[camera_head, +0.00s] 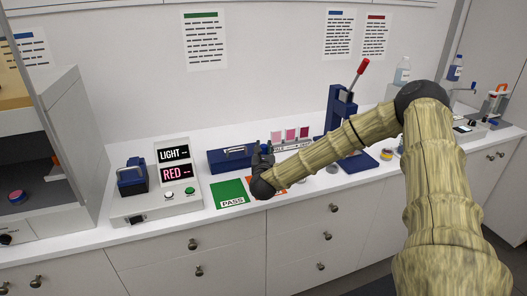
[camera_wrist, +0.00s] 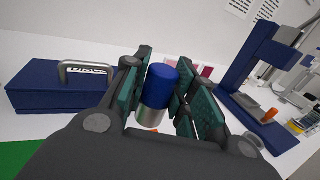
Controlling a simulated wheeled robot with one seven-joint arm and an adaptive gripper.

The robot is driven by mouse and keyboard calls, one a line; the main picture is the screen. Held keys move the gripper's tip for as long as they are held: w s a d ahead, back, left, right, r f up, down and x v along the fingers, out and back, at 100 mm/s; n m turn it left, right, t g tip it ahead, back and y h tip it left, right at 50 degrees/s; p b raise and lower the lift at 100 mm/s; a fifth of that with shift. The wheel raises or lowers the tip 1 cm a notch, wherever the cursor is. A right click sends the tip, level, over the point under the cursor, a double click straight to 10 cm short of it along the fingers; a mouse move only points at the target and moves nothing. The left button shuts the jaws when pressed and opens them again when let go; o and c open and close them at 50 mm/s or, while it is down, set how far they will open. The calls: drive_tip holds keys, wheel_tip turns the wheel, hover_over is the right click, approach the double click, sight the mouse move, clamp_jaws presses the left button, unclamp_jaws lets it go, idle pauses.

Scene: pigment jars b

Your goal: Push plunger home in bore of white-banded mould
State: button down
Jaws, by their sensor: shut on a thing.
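My gripper (camera_wrist: 160,88) is shut on an upright cylinder with a blue top and a bare metal lower part, which looks like the plunger (camera_wrist: 164,76). A small yellow-banded round piece (camera_head: 387,154) sits right of the press. I cannot make out a white-banded mould in either view.
A blue lever press (camera_head: 338,110) with a red knob stands right of my gripper; it also shows in the wrist view (camera_wrist: 245,65). A blue handled case (camera_head: 228,160) lies behind-left. A green PASS mat (camera_head: 231,190) and a light box (camera_head: 172,203) are left.

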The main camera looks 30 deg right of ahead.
drive_tip(key=shift+s, duration=0.2)
drive_tip(key=shift+f+b, duration=0.2)
drive_tip(key=shift+b, duration=0.35)
drive_tip(key=shift+w+f+b, duration=0.15)
drive_tip(key=shift+f+b, duration=0.5)
drive_tip(key=shift+f, duration=0.1)
wheel_tip(320, 180, down, 4)
drive_tip(key=b, duration=0.4)
drive_tip(key=shift+r, duration=0.15)
drive_tip(key=shift+a+b, duration=0.1)
drive_tip(key=shift+b, duration=1.75)
idle(0.7)
drive_tip(key=shift+f+b, duration=1.45)
drive_tip(key=shift+b, duration=0.55)
drive_tip(key=c, duration=1.1)
unclamp_jaws()
